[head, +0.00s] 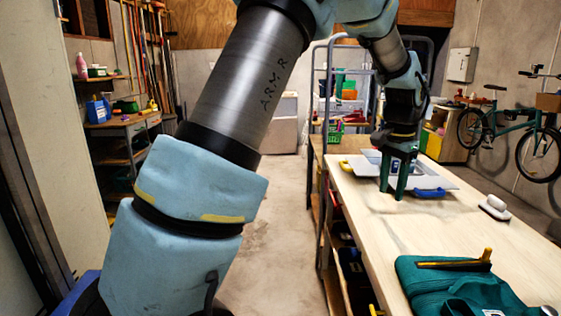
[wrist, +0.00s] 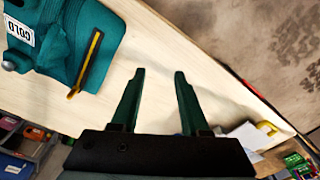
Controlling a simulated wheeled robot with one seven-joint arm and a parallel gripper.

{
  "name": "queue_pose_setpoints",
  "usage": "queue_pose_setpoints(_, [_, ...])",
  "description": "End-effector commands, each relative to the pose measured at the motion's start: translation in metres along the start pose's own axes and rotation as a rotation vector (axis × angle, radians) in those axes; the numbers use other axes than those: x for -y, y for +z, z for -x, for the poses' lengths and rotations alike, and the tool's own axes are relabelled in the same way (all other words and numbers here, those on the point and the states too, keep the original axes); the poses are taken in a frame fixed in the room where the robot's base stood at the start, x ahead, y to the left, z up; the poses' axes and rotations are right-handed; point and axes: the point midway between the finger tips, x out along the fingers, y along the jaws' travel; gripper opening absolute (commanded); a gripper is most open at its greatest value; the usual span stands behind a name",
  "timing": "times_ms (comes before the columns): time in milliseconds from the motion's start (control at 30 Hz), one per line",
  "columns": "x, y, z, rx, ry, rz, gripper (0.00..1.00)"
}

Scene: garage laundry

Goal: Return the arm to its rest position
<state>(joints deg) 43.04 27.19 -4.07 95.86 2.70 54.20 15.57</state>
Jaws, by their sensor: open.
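My gripper (head: 394,176) points down over the light wooden bench (head: 375,222). Its two green fingers are apart with nothing between them. In the wrist view my gripper (wrist: 158,75) also shows open, with bare wood beyond the fingertips. My arm is stretched forward from the left, over to the bench at the right. Whether the fingertips touch the bench top or the grey tray behind them, I cannot tell.
A grey tray (head: 437,177) with blue and yellow handles lies by my gripper. A teal bag (head: 440,277) with a yellow-handled tool lies on the near bench end, a white-handled block (head: 495,207) near the right edge. Shelving stands under the bench. The floor (head: 285,215) left of it is clear.

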Motion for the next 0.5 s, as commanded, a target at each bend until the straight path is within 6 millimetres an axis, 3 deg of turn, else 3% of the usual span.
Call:
queue_pose_setpoints(33, [0.027,0.032,-0.001,-0.003,-0.005,0.09,0.45])
queue_pose_setpoints(100, [0.055,0.074,-0.005,-0.013,-0.013,0.211,0.45])
queue_pose_setpoints(233, [0.092,0.161,-0.014,-0.031,-0.028,0.446,0.45])
queue_pose_setpoints(400, [0.105,0.272,-0.027,-0.055,-0.05,0.742,0.45])
queue_pose_setpoints(500, [0.099,0.319,-0.034,-0.066,-0.061,0.876,0.45])
